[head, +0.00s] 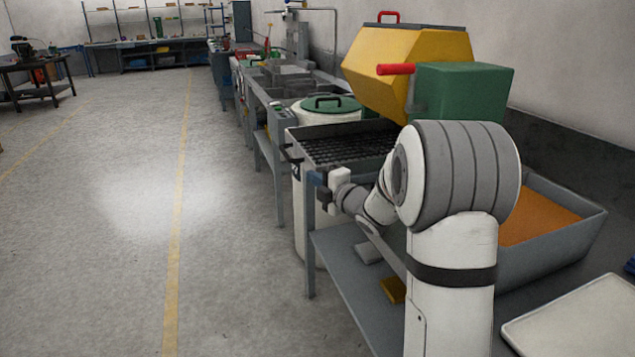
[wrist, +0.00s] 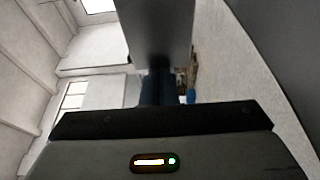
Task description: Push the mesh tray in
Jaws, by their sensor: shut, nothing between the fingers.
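The mesh tray (head: 345,149) has grey walls and a dark mesh floor. It sits on the bench below the yellow drum in the head view. A dark handle (head: 290,153) is on its left end, towards the aisle. My gripper (head: 319,181) is just below and right of this handle, at the bench's front edge. In the wrist view my gripper's dark fingers (wrist: 160,88) are shut and empty, close to a grey panel (wrist: 160,30). I cannot tell whether they touch it, or whether this panel is part of the tray. My arm hides the tray's near right part.
A yellow drum (head: 400,65) and a green box with a red handle (head: 460,90) stand over the bench. A grey bin of orange granules (head: 535,218) is at the right. A green-lidded drum (head: 330,105) stands behind the tray. The floor (head: 110,200) at the left is clear.

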